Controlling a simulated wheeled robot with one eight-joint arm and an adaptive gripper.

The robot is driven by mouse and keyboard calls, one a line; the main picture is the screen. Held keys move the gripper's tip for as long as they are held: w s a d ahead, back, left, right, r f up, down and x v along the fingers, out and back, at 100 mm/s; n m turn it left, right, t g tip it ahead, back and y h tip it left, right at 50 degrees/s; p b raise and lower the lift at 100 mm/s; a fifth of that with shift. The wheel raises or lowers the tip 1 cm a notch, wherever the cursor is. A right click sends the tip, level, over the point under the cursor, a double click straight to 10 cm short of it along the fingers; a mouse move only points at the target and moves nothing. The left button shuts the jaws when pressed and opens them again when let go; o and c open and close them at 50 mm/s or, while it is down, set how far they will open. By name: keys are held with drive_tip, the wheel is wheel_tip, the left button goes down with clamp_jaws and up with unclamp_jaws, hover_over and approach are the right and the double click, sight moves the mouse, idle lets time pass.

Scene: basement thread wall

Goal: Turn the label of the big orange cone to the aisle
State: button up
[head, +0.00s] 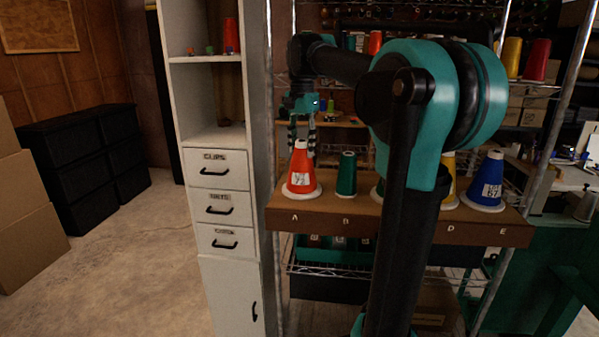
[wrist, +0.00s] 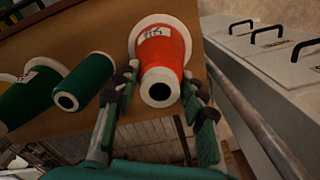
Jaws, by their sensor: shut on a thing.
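The big orange cone (head: 301,162) stands upright on a white base at the left end of the brown shelf board, above the letter A. Its white label (head: 300,181) with dark marks faces the head camera. My gripper (head: 302,152) points down over the cone, with a finger on each side of its upper part. In the wrist view my gripper (wrist: 163,90) is shut on the orange cone (wrist: 163,62), whose dark top hole shows between the fingers. The label (wrist: 155,32) lies toward the top of that picture, partly seen edge-on.
A small green cone (head: 346,174) stands close to the right, at B. My arm hides the middle of the board (head: 290,218). A blue cone (head: 488,180) stands at E, with a yellow one left of it. A white cabinet (head: 217,180) stands close on the left.

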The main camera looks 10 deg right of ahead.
drive_tip(key=o, duration=1.2)
drive_tip(key=shift+c, duration=0.2)
